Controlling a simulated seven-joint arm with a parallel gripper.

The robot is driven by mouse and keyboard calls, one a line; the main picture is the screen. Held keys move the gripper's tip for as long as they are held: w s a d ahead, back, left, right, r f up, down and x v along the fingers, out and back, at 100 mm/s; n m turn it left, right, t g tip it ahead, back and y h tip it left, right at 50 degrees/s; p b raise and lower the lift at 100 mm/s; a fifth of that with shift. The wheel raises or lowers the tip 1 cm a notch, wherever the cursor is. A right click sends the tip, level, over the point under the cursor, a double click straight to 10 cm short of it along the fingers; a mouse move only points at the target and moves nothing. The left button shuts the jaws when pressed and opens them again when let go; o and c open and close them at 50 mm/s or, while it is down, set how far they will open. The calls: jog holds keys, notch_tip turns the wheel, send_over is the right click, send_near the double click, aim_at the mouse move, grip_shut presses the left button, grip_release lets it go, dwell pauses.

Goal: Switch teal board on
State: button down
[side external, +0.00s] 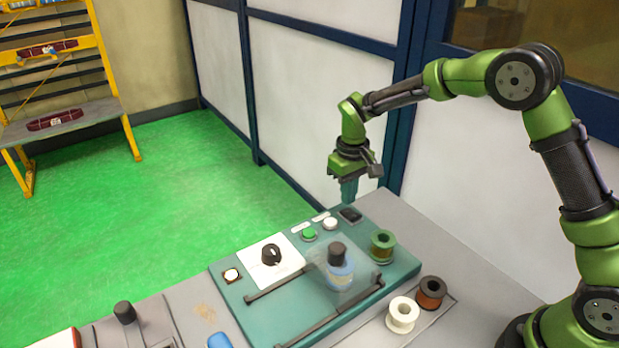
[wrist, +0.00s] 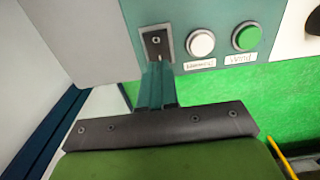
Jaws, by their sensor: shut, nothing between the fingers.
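The teal board (side external: 252,315) lies on the grey bench. At its far end, near the back edge, is a dark switch plate (side external: 350,214). In the wrist view this switch (wrist: 156,42) is a dark rectangle in a light frame with a small round mark. My gripper (side external: 348,199) points down just above the switch in the side view. In the wrist view my gripper (wrist: 156,72) has its teal fingers together and empty, with the tips at the lower edge of the switch. I cannot tell whether they touch it. The fingers partly hide its lower end.
Beside the switch are a white button (side external: 330,223) and a green button (side external: 309,235). A black knob (side external: 271,255), a clear cover (side external: 350,290) and a green spool (side external: 382,245) are on the board. White (side external: 402,316) and copper (side external: 430,292) spools stand at right.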

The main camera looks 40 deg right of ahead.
aim_at(347, 211)
jog(key=shift+r, duration=2.3)
